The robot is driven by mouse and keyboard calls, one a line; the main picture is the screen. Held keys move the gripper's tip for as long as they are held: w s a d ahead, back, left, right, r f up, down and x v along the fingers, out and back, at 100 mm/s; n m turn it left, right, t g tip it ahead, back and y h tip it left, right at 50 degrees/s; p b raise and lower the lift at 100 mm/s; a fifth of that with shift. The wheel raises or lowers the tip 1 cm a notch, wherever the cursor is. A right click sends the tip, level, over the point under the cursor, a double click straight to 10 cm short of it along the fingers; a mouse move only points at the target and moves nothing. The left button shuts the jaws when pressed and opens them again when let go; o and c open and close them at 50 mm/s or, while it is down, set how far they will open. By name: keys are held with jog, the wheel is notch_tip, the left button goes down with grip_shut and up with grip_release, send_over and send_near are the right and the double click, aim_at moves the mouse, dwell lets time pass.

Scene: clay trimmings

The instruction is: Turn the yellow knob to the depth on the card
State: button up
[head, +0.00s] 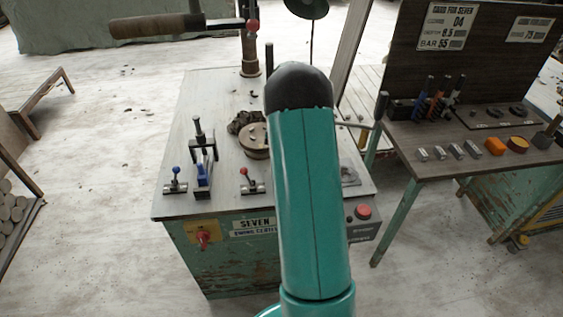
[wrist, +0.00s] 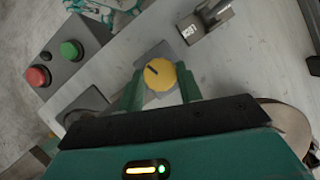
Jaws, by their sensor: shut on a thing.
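In the wrist view the yellow knob (wrist: 161,79) sits on a small grey plate on the pale machine top. A short dark mark on its face points to the upper left. My gripper (wrist: 158,72) has its green fingers on either side of the knob, shut on it. My arm hides the knob and gripper in the head view. I see no readable scale around the knob.
The pale machine top (head: 222,95) carries a blue-handled lever (head: 175,178), a red-handled lever (head: 246,177), a clamp and a round brown piece (head: 256,141). Red (wrist: 38,77) and green (wrist: 70,50) buttons are near the knob. A second card (head: 533,30) hangs further right.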

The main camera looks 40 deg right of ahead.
jog(key=shift+d+r, duration=0.15)
jog(key=o, duration=1)
jog(key=v, duration=1.3)
jog(key=shift+w+r, duration=0.15)
jog(key=shift+r, duration=0.2)
